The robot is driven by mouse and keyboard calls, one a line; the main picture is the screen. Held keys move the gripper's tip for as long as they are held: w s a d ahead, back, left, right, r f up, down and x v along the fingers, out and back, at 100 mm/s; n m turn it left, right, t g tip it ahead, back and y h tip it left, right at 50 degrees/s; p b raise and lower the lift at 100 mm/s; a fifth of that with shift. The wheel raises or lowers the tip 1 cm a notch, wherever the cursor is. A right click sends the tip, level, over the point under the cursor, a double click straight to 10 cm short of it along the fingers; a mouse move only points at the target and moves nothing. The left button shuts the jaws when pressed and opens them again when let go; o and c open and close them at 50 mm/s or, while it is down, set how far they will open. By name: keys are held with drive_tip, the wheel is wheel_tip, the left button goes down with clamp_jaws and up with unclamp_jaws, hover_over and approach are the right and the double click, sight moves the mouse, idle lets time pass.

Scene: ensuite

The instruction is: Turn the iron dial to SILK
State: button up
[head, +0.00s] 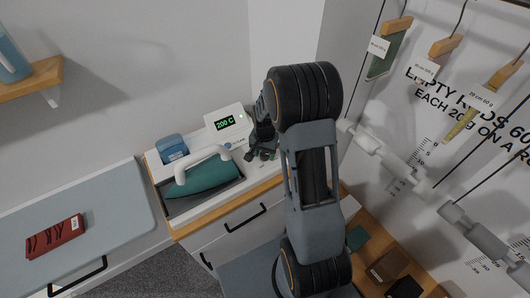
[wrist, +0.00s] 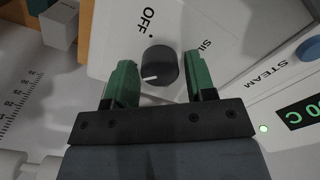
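The iron dial (wrist: 160,66) is a round black knob on a white sloped panel, in the middle of the wrist view. Its white pointer line points left and slightly down in the picture. The label OFF (wrist: 148,18) is above it, with a small dot below the word. A label starting "SI" (wrist: 204,47) is upper right, the rest hidden behind my finger. My gripper (wrist: 161,62) is open, one green finger on each side of the dial, with gaps visible. In the head view my gripper (head: 264,140) is at the station's right end; the dial is hidden there.
The white iron station has a green 200 C display (head: 225,124), a blue STEAM button (wrist: 309,48) and a green light. The teal iron (head: 205,178) with its white handle rests left of my gripper. A blue tank (head: 172,148) stands behind it. Hanging rods (head: 380,155) are at right.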

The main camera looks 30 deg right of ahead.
drive_tip(key=shift+d, duration=0.1)
drive_tip(key=c, duration=0.6)
drive_tip(key=shift+c, duration=0.2)
drive_tip(key=shift+n, duration=0.3)
